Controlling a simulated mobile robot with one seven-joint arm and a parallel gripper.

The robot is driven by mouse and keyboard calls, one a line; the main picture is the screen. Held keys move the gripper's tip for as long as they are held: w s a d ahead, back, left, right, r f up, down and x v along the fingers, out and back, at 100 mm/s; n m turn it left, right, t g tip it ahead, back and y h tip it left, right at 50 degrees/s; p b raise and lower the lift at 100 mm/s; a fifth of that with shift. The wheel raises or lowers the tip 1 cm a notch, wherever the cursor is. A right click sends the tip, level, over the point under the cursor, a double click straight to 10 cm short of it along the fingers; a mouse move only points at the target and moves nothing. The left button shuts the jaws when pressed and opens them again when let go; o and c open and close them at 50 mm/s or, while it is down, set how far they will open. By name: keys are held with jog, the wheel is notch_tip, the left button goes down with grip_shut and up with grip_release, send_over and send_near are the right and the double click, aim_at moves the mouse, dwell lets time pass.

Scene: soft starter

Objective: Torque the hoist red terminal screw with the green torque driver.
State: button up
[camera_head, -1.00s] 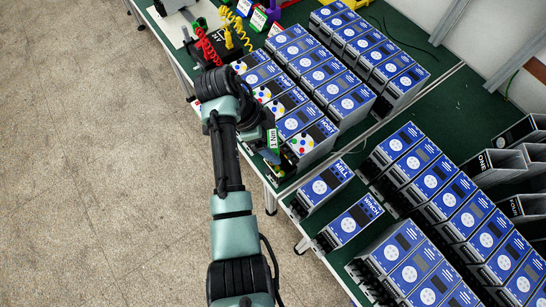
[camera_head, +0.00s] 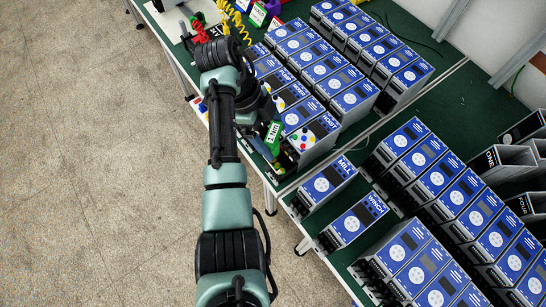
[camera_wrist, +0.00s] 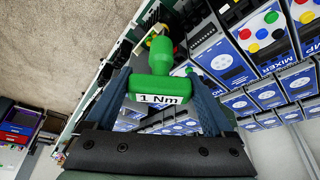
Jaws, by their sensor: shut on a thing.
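My gripper (camera_wrist: 162,85) is shut on the green torque driver (camera_wrist: 160,62), with one blue finger on each side of its handle. Its white label reads "1 Nm". In the head view the driver (camera_head: 274,133) is at the front edge of the green table, just left of the hoist unit (camera_head: 325,124). The hoist unit is a blue-faced grey box with coloured round buttons, standing at the near end of its row. The driver's tip and the hoist's red terminal screw cannot be made out. My wrist partly covers that area.
The mill unit (camera_head: 325,182) and winch unit (camera_head: 353,221) stand in front of the hoist, with a gap between. Rows of similar units fill the table behind. Grey holders (camera_head: 497,160) stand at the right. Open floor (camera_head: 90,160) lies left.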

jog(key=shift+f+m+g+b, duration=0.15)
jog(key=shift+m+g+b, duration=0.25)
jog(key=shift+m+b, duration=0.55)
jog(key=shift+w+r+m+y, duration=0.1)
jog(key=shift+r+m+y, duration=0.15)
jog(key=shift+m, duration=0.2)
jog(key=shift+f+m+g+y, duration=0.1)
jog(key=shift+m+g+y, duration=0.25)
jog(key=shift+m, duration=0.55)
jog(key=m+g+y, duration=0.1)
jog(key=m, duration=0.3)
jog(key=shift+m, duration=0.3)
jog(key=shift+p, duration=0.3)
